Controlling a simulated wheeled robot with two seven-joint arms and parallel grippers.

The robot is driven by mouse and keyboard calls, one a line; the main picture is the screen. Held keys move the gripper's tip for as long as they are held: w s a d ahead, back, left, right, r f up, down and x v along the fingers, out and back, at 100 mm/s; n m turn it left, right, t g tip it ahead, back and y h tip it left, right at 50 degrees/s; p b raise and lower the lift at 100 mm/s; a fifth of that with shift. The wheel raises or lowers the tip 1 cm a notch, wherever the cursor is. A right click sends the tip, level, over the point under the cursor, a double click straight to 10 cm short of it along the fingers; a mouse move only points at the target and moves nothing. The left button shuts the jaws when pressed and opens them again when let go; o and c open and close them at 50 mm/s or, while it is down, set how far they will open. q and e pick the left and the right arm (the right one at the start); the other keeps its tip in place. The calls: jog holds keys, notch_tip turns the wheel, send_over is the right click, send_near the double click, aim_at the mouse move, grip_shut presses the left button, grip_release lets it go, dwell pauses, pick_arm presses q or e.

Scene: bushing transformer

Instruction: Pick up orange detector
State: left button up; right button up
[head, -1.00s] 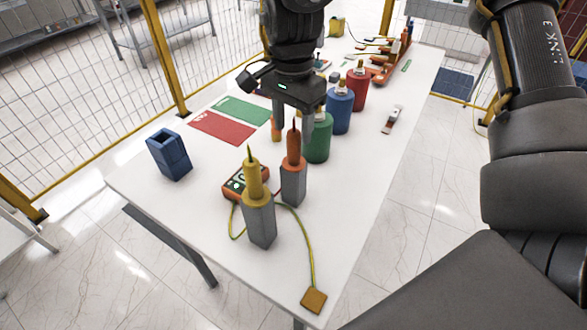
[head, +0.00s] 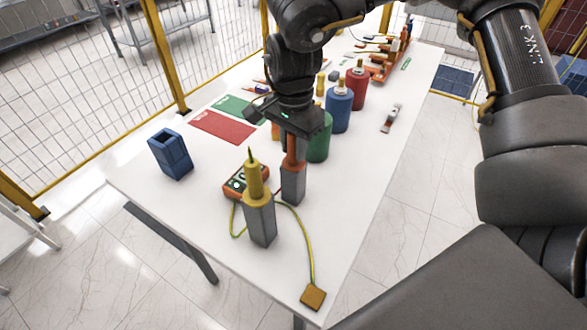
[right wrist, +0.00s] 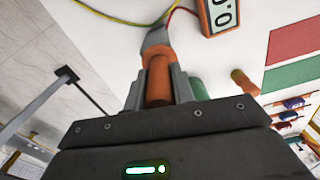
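The orange detector (head: 291,160) stands upright in a grey holder (head: 293,186) near the front of the white table. My right gripper (head: 294,147) is down over its upper part from above. In the right wrist view the detector's orange body (right wrist: 158,85) lies between the two fingers, one on each side. I see no clear gap there, but cannot tell whether the fingers press on it. The detector's upper tip is hidden by the gripper. My left gripper is not in view.
A yellow detector (head: 254,180) stands in another grey holder just in front. Behind it lies an orange meter (head: 236,188) with wires. Green (head: 319,145), blue (head: 340,108) and red (head: 357,86) cylinders stand behind. An empty blue holder (head: 172,156) stands left.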

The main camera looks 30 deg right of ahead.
jog(key=shift+c, duration=1.2)
